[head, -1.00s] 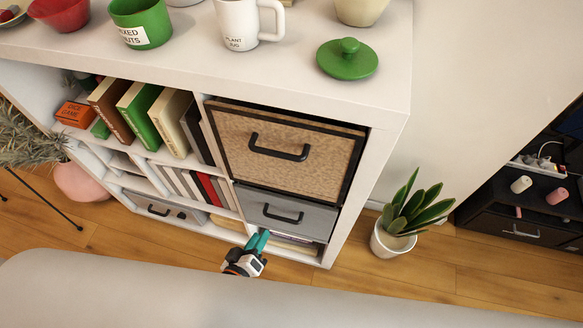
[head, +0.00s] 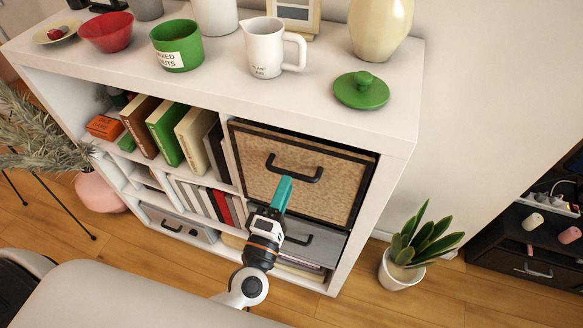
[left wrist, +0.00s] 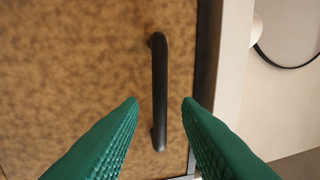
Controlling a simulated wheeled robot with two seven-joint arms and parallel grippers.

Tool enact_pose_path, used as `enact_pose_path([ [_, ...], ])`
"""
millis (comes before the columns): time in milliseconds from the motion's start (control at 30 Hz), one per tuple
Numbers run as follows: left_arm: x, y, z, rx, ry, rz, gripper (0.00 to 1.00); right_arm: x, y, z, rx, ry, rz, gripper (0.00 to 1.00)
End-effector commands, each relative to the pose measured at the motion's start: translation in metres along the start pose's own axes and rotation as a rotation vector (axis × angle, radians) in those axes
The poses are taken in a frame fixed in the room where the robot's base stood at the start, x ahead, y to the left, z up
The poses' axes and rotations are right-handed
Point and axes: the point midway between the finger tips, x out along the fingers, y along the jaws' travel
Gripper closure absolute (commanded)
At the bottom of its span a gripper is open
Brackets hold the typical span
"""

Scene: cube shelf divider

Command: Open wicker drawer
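The wicker drawer (head: 325,196) is a tan woven front with a dark frame, in the upper right cubby of the white shelf. It appears shut. Its black bar handle (head: 294,168) runs across the upper middle. In the left wrist view the handle (left wrist: 159,90) stands upright against the blurred wicker front (left wrist: 80,60). My left gripper (head: 283,192) is in front of the drawer, just below the handle. In the left wrist view its green fingers (left wrist: 160,103) are spread, one on each side of the handle, with gaps to it. My right gripper is not in view.
A grey drawer (head: 318,240) with a black handle sits below the wicker one. Books (head: 178,135) stand in the cubbies to the left. A green bowl, a white jug (head: 265,48) and a green lid (head: 361,91) are on top. A potted plant (head: 408,258) stands on the floor at right.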

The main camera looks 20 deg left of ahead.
Motion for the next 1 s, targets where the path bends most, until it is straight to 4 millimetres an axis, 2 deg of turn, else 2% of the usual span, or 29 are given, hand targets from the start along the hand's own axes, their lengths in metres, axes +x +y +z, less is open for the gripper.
enact_pose_path([
  [100, 0.022, -0.003, 0.0, -0.001, 0.0, -0.001, 0.69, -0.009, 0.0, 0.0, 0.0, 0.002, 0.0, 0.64],
  [233, 0.037, -0.002, 0.0, -0.001, 0.0, -0.001, 0.69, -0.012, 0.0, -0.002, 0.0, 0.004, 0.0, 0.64],
  [400, 0.044, 0.0, 0.0, 0.001, 0.001, 0.001, 0.69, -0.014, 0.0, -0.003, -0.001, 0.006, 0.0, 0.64],
  [633, 0.045, 0.001, 0.0, 0.001, 0.001, 0.001, 0.69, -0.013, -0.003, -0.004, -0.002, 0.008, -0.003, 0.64],
  [667, 0.045, 0.001, 0.0, 0.001, 0.001, 0.001, 0.71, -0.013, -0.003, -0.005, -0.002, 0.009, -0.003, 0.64],
  [833, 0.044, 0.001, 0.0, 0.001, 0.001, 0.001, 0.99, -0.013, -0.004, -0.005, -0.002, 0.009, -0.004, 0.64],
  [1000, 0.044, 0.001, 0.0, 0.001, 0.001, 0.002, 1.0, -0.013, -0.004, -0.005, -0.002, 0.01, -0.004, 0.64],
])
